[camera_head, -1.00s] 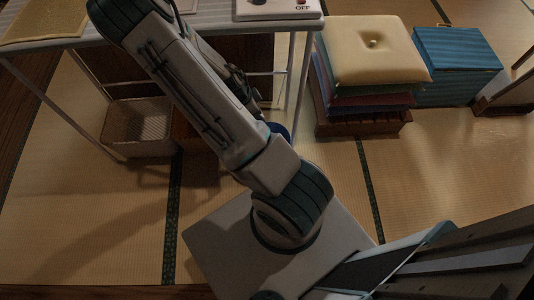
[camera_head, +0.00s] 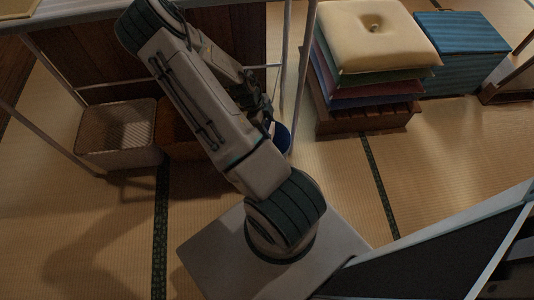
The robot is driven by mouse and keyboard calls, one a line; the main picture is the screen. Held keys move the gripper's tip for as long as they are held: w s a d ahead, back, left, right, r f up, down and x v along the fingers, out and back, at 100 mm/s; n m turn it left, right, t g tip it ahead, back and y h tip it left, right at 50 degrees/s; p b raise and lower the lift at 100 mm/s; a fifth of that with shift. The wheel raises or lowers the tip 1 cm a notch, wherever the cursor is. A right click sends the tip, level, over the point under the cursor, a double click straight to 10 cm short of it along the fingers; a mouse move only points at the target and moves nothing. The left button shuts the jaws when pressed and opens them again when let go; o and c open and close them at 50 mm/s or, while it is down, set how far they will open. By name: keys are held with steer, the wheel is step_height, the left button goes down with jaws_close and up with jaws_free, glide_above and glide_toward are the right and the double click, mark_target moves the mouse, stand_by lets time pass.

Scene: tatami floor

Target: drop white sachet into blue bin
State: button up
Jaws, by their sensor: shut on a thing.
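The blue bin (camera_head: 283,138) stands on the floor at the centre, just right of my arm. Only its right part shows; my arm covers the rest. My gripper (camera_head: 265,112) is partly visible behind my forearm, pointing down just above the bin's left side. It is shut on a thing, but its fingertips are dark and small. The white sachet cannot be made out in this view.
A wire basket (camera_head: 120,134) and a brown box (camera_head: 180,135) stand under the table (camera_head: 75,12), left of the bin. Stacked cushions (camera_head: 375,40) on a wooden crate (camera_head: 365,117) and a blue striped box (camera_head: 460,52) stand right. Front tatami is clear.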

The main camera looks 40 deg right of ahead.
step_height(320, 180, down, 5)
steer(key=b, duration=0.3)
steer(key=shift+r, duration=0.1)
steer(key=o, duration=1.3)
steer(key=shift+c, duration=0.2)
steer(key=p+v, duration=0.5)
steer(key=v, duration=0.9)
steer(key=shift+s+d, duration=0.1)
